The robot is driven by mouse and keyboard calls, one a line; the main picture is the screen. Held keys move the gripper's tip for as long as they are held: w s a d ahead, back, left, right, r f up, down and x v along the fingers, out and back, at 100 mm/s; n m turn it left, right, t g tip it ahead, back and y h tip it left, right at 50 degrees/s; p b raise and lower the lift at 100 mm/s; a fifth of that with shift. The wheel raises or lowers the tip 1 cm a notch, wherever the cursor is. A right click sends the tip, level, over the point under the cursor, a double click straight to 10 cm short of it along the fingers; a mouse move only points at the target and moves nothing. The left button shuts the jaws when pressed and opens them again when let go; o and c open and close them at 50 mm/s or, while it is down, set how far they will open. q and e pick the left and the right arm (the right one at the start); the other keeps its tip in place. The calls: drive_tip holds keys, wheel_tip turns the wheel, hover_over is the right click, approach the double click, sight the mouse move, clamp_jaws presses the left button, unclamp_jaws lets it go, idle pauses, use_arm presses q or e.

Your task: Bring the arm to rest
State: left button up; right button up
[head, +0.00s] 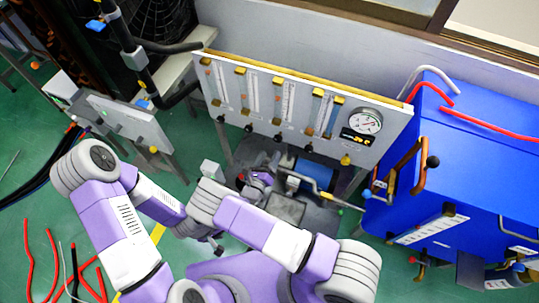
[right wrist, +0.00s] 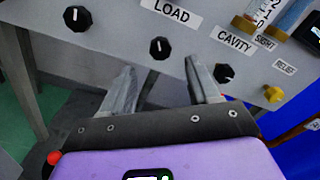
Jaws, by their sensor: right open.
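My right gripper (right wrist: 160,66) is open and empty in the right wrist view, its two grey fingers apart. It is in front of the grey control panel (right wrist: 118,50), with the LOAD knob (right wrist: 160,47) just beyond the gap and a black knob (right wrist: 223,72) just beyond the right fingertip. I see no contact with either knob. In the head view the right gripper (head: 266,172) shows small below the panel (head: 290,88), partly hidden by my own arm. My left arm bends in at the left; its gripper cannot be made out.
A blue cabinet (head: 480,150) with a brown handle (head: 408,165) stands at the right. A smaller grey panel (head: 130,122) stands at the left. A blue cylinder (head: 313,174) sits under the main panel. Red cables (head: 40,262) lie on the green floor at lower left.

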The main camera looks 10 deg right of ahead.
idle(0.3)
drive_tip(key=s+d+f+m+g, duration=0.4)
drive_tip(key=s+d+m+g, duration=0.15)
drive_tip(key=s+g, duration=0.3)
drive_tip(key=s+d+f+m+g, duration=0.45)
drive_tip(key=s+m+g, duration=0.25)
drive_tip(key=s, duration=0.2)
drive_tip(key=s+a+m+g+y+p, duration=0.1)
drive_tip(key=s+a+m+g+y, duration=0.35)
drive_tip(key=s+m, duration=0.35)
drive_tip(key=s+a+r+m+y, duration=0.1)
drive_tip(key=s+a+m+y, duration=0.1)
drive_tip(key=a+m+y, duration=0.45)
drive_tip(key=w+r+m+t+y+p, duration=0.1)
drive_tip(key=w+r+m+t+y, duration=0.2)
drive_tip(key=m, duration=0.8)
wheel_tip(320, 180, up, 2)
drive_tip(key=w+t, duration=0.2)
drive_tip(key=shift+w+a+r+t, duration=0.15)
drive_tip(key=shift+w+t, duration=0.15)
drive_tip(key=shift+w, duration=0.05)
